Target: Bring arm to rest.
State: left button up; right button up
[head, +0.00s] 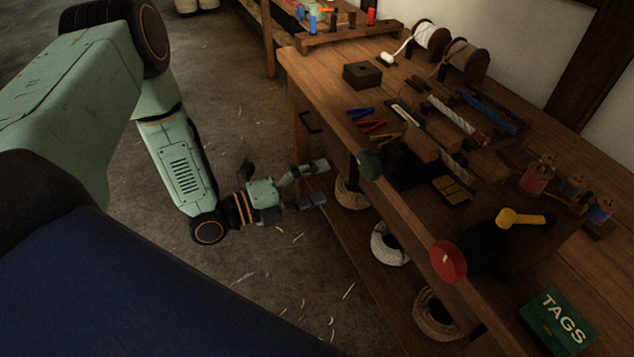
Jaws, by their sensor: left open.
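My left arm (175,160) comes in from the left, bends at the elbow and reaches down beside the workbench. My left gripper (314,184) is open, with a gap between its two fingers. I see nothing between them. It is at the left side of the workbench (305,75), lower than the bench top, in front of the lower shelf. Whether a finger touches the bench cannot be told. My right gripper is out of view.
The bench top holds spools (432,37), a dark box (362,75), tools and a green TAGS box (558,322). A red disc (448,262) and a green disc (370,165) are on the bench's near edge. Rope coils (388,245) lie below. The floor (240,100) at left is mostly clear.

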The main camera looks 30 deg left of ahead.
aim_at(365, 168)
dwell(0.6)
pick_arm(q)
jog(key=x, duration=1.2)
jog(key=shift+s+a, duration=0.1)
jog(key=shift+s, duration=0.05)
